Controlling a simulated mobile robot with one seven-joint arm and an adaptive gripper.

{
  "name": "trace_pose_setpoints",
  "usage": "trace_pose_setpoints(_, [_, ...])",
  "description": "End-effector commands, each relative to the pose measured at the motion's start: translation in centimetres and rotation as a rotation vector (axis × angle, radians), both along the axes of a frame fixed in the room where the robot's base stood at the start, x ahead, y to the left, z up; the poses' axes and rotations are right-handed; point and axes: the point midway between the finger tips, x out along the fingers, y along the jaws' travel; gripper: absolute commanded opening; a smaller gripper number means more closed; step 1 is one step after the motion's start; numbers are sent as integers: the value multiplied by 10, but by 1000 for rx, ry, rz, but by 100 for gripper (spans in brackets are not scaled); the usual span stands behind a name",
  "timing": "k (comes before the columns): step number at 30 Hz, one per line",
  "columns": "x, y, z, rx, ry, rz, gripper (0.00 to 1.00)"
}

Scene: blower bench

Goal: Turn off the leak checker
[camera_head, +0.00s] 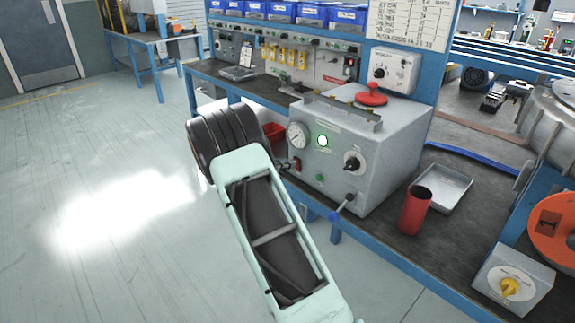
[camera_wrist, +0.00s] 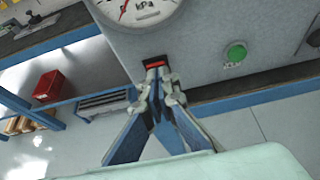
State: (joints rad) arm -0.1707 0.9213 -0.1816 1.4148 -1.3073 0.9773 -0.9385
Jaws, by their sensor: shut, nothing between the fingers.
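The leak checker (camera_head: 372,140) is a grey box on the bench, with a round kPa gauge (camera_head: 297,135), a bright green-white lamp (camera_head: 322,141) and a black knob (camera_head: 352,161) on its front. In the wrist view, the gauge (camera_wrist: 140,8) is cut off at the top, and a red rocker switch (camera_wrist: 155,63) in a black frame sits below it. My gripper (camera_wrist: 158,77) is shut and empty, its fingertips at the lower edge of the switch; I cannot tell whether they touch. A green button (camera_wrist: 235,53) is to the right. In the head view my arm hides most of the gripper.
A red cylinder (camera_head: 415,210) and a metal tray (camera_head: 441,188) stand right of the box. A small box with a yellow knob (camera_head: 511,288) is at the front right. A red bin (camera_wrist: 48,86) sits below the bench. Open floor (camera_head: 110,150) lies to the left.

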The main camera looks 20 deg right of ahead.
Motion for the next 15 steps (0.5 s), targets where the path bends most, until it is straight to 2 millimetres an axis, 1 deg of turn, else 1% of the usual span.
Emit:
trace_pose_setpoints(6, [2, -8, 9, 59, 22, -2, 0])
trace_pose_setpoints(7, [2, -6, 3, 57, 23, 0, 0])
trace_pose_setpoints(8, [2, -6, 2, 56, 23, 0, 0])
trace_pose_setpoints(15, [2, -6, 4, 55, 21, -1, 0])
